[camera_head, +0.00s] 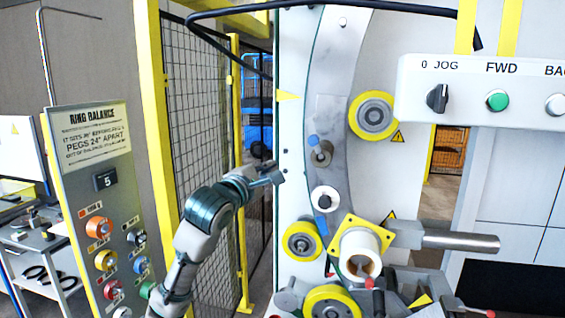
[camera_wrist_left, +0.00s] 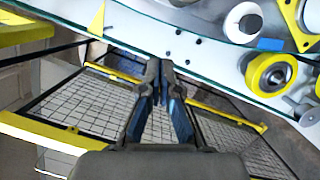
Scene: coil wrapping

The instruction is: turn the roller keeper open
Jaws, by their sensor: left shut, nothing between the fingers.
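The wrapping machine's ring (camera_head: 328,95) carries yellow-rimmed rollers, one at upper right (camera_head: 374,115) and one at lower left (camera_head: 301,241). My left gripper (camera_head: 279,177) is shut and empty, left of the ring and apart from the disc. In the left wrist view its fingers (camera_wrist_left: 161,66) point at the panel edge, with the white disc (camera_wrist_left: 243,22) and a roller (camera_wrist_left: 270,74) to their right.
A white spool on a yellow square plate (camera_head: 346,228) and a metal bar (camera_head: 460,241) stand right of the lower roller. A control box (camera_head: 470,92) hangs at upper right. A Ring Balance panel (camera_head: 95,180) stands left, with mesh fencing (camera_head: 203,110) behind my arm.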

